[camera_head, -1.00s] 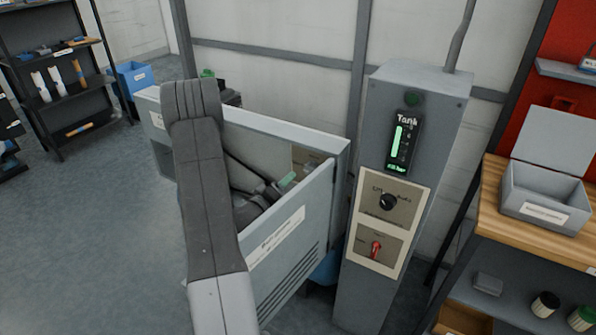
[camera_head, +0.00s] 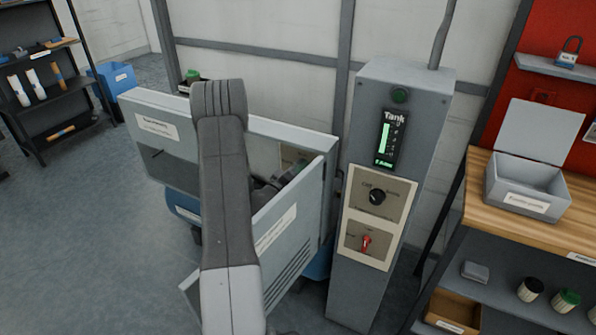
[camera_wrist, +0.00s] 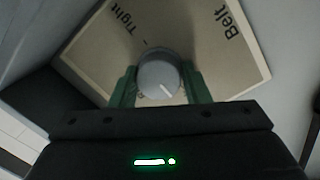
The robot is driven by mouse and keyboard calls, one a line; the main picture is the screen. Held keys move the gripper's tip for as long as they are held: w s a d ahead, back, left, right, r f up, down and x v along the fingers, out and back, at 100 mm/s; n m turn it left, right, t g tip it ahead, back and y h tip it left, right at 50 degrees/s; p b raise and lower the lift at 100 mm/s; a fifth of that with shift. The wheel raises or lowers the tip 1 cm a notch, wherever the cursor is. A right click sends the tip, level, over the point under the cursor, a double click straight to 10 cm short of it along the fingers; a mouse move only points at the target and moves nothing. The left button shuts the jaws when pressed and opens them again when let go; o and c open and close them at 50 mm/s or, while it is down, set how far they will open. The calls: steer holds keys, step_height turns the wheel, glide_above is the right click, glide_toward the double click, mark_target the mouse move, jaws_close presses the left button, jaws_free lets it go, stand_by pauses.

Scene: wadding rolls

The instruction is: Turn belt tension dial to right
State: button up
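The belt tension dial (camera_wrist: 158,78) is a round grey knob with a white pointer line in the wrist view. It sits on a tan plate (camera_wrist: 90,52) with the words "Belt" and "Tight". The green fingers of my gripper (camera_wrist: 159,87) are on either side of the knob, apart, with a thin gap showing; contact is not clear. In the head view, the plate shows inside the open grey cabinet (camera_head: 225,130), and my arm hides most of that space. The knob itself cannot be made out there.
The cabinet's open door (camera_head: 285,225) stands close by my arm. A grey control post (camera_head: 362,290) with a Tank gauge, a black knob and a red switch stands to the right. A workbench (camera_head: 470,215) holds a grey box (camera_head: 525,190). Open floor lies at left.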

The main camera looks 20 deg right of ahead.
steer(key=shift+f+m+b, duration=0.15)
steer(key=shift+m+b, duration=0.25)
steer(key=shift+b, duration=0.35)
steer(key=m+y+b, duration=0.1)
steer(key=m+b, duration=0.7)
steer(key=m+y+b, duration=0.1)
steer(key=m+b, duration=0.6)
steer(key=b, duration=0.2)
steer(key=shift+r+m+b, duration=0.2)
steer(key=shift+m+b, duration=0.1)
steer(key=shift+m, duration=0.1)
steer(key=shift+r+t, duration=0.1)
steer(key=shift+t, duration=0.2)
steer(key=o, duration=0.9)
steer(key=shift+o, duration=0.2)
